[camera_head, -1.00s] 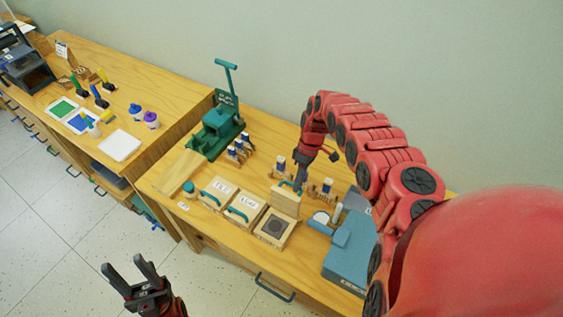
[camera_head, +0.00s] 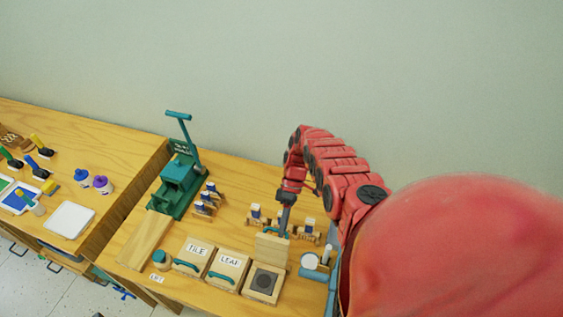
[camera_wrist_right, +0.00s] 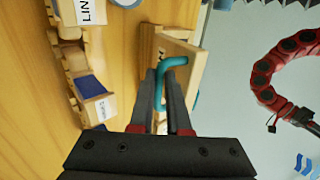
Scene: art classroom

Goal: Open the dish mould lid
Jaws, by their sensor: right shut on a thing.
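The dish mould (camera_head: 263,284) is a wooden box with a dark round recess, on the table at the right end of the mould row. Its lid (camera_head: 271,247) stands upright at the back edge of the box, so the recess is uncovered. My right gripper (camera_head: 283,227) is behind the lid, with its fingers at the teal handle. In the right wrist view, my right gripper (camera_wrist_right: 166,82) is shut on the teal handle (camera_wrist_right: 164,80) of the lid (camera_wrist_right: 182,58). My left gripper is not clearly in view.
The TILE mould (camera_head: 194,256) and LEAF mould (camera_head: 228,269) stand closed to the left. Small wooden stands with blue-topped items (camera_head: 254,217) are behind the lid. A green press (camera_head: 178,182) is at the back left. White and blue items (camera_head: 310,262) lie close on the right.

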